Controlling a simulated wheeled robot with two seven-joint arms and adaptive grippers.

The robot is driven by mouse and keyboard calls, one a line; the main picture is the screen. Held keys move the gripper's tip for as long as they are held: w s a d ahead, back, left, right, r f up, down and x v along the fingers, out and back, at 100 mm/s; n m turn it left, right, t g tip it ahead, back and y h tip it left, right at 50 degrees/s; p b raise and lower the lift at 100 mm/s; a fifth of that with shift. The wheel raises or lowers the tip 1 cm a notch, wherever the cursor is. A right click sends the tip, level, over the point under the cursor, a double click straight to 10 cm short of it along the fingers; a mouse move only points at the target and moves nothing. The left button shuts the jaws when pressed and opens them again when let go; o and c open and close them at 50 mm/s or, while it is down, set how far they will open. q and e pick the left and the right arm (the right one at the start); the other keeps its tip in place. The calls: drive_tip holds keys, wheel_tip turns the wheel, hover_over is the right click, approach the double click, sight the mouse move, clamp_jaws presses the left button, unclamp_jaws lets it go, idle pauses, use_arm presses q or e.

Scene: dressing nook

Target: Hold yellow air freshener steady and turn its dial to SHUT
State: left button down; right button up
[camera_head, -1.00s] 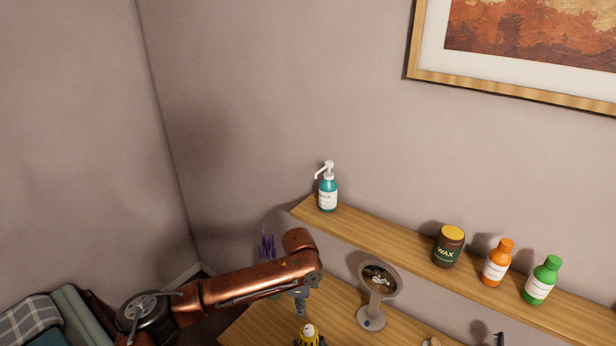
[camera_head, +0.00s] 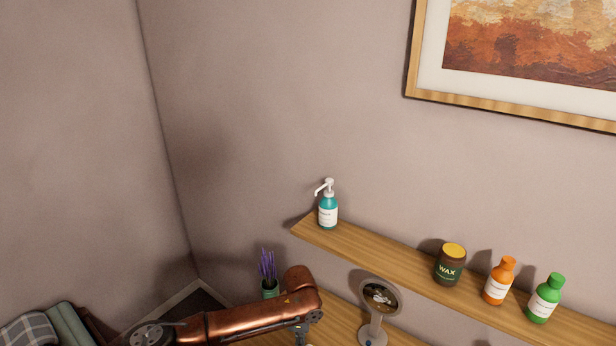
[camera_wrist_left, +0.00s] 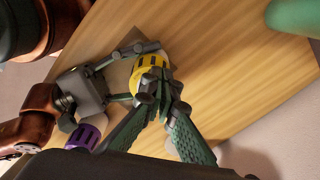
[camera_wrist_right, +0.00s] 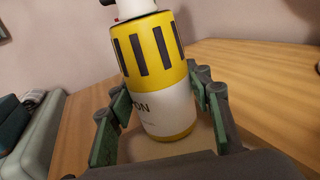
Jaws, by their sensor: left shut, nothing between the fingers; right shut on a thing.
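The yellow air freshener (camera_wrist_right: 155,50) fills the middle of the right wrist view, slightly tilted in the picture. It has a yellow body with dark slots, a white label reading "ON", and a white top. My right gripper (camera_wrist_right: 157,92) is shut on its lower part, one finger on each side. In the left wrist view the freshener (camera_wrist_left: 151,66) is partly hidden behind my left gripper (camera_wrist_left: 163,88). The left fingers are shut with nothing between them, their tips over the freshener's end. I cannot tell whether they touch it. The dial's setting is not readable.
A round mirror (camera_head: 380,296) stands on the wooden table. A potted purple plant (camera_head: 268,265) is behind my left arm. The wall shelf (camera_head: 390,258) holds a pump bottle (camera_head: 328,210), a wax jar (camera_head: 450,265) and two bottles. A purple-topped object (camera_wrist_left: 83,137) is near my right gripper.

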use_arm(q)
drive_tip(key=shift+s+d, duration=0.1)
drive_tip(key=shift+d, duration=0.15)
idle(0.5)
drive_tip(key=shift+s, duration=0.5)
use_arm(e)
drive_tip(key=shift+a, duration=0.1)
use_arm(q)
drive_tip(key=shift+a, duration=0.5)
drive_tip(key=shift+w+r, duration=0.1)
drive_tip(key=shift+r, duration=0.05)
wheel_tip(320, 180, up, 6)
drive_tip(key=shift+f, duration=0.1)
use_arm(e)
drive_tip(key=o, duration=1.4)
drive_tip(key=shift+c, duration=0.2)
